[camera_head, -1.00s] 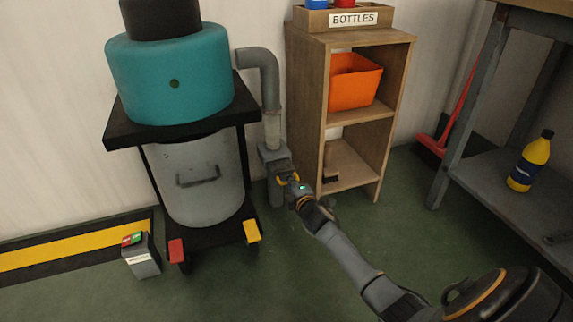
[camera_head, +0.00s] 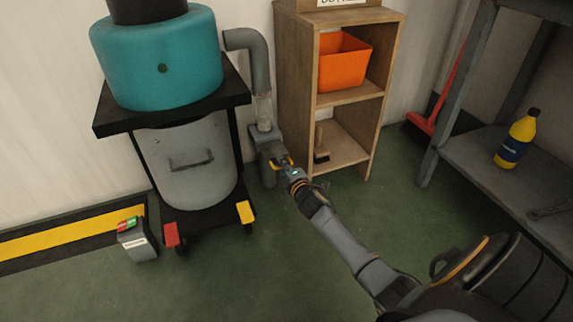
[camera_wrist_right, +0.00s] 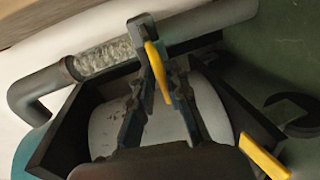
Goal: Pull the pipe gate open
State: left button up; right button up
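The grey pipe gate (camera_head: 267,143) sits low on the vertical grey pipe beside the wooden shelf. Its yellow handle (camera_head: 283,162) sticks out to the lower right of the gate body. My right gripper (camera_head: 287,168) is at this handle. In the right wrist view the yellow handle (camera_wrist_right: 157,70) lies between the two converging fingers of my right gripper (camera_wrist_right: 151,55), which look shut on it. The fingers hide part of the gate and handle. How far the gate plate is out cannot be made out. My left gripper is not in view.
A teal-topped dust collector (camera_head: 160,62) with a grey bin (camera_head: 190,165) stands left of the pipe. The wooden shelf (camera_head: 297,100) with an orange bin (camera_head: 343,63) is close on the right. A control box (camera_head: 137,242) stands at left. Green floor in front is clear.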

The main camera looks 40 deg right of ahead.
jog(key=v, duration=1.2)
